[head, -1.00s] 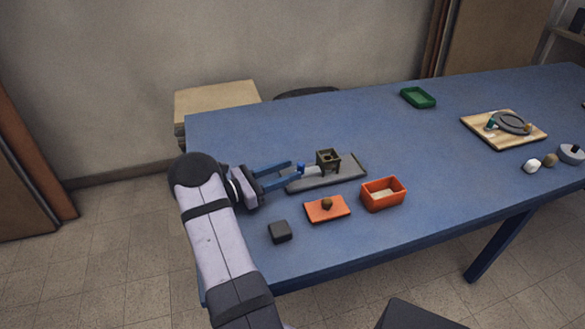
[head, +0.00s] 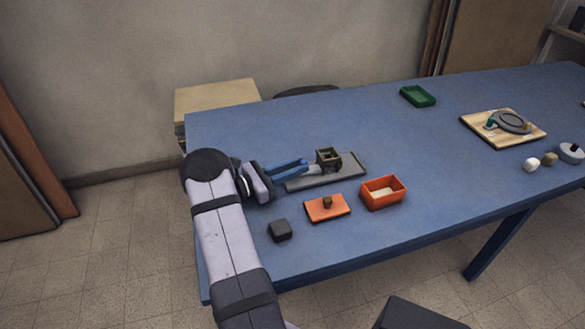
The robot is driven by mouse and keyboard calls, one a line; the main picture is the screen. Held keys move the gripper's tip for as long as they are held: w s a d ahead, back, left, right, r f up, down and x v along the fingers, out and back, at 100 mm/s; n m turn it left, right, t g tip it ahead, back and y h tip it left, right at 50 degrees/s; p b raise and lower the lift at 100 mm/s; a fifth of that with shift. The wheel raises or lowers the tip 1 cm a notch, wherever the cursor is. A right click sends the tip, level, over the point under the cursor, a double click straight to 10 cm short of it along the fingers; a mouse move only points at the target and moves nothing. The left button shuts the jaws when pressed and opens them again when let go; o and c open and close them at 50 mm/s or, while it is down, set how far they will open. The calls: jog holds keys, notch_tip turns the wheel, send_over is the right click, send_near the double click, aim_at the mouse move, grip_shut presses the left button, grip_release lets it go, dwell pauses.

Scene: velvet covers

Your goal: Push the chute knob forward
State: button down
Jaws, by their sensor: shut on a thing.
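The chute is a dark grey flat base (head: 347,167) lying on the blue table, with a small brown open-topped box (head: 328,158) standing on it. A light grey bar (head: 313,170) runs from the box's left side toward my gripper. My gripper (head: 305,165) reaches in from the left, low over the base's left end, with its blue fingers shut at the knob end of the bar. The blue knob is hidden by the fingers in this view.
An orange plate with a brown knob (head: 327,208) and an orange open box (head: 383,194) lie in front of the chute. A dark grey block (head: 280,230) is near the left front. A green tray (head: 418,97) and a wooden board (head: 504,137) stand farther right. The table behind the chute is clear.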

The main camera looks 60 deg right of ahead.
jog(key=x, duration=0.3)
jog(key=shift+s+a, duration=0.15)
jog(key=shift+s, duration=0.05)
jog(key=c, duration=1.6)
grip_release()
jog(key=shift+w+a, duration=0.1)
jog(key=shift+a, duration=0.05)
jog(key=shift+b+v, duration=0.6)
jog(key=shift+v, duration=2.9)
jog(key=shift+r, duration=0.1)
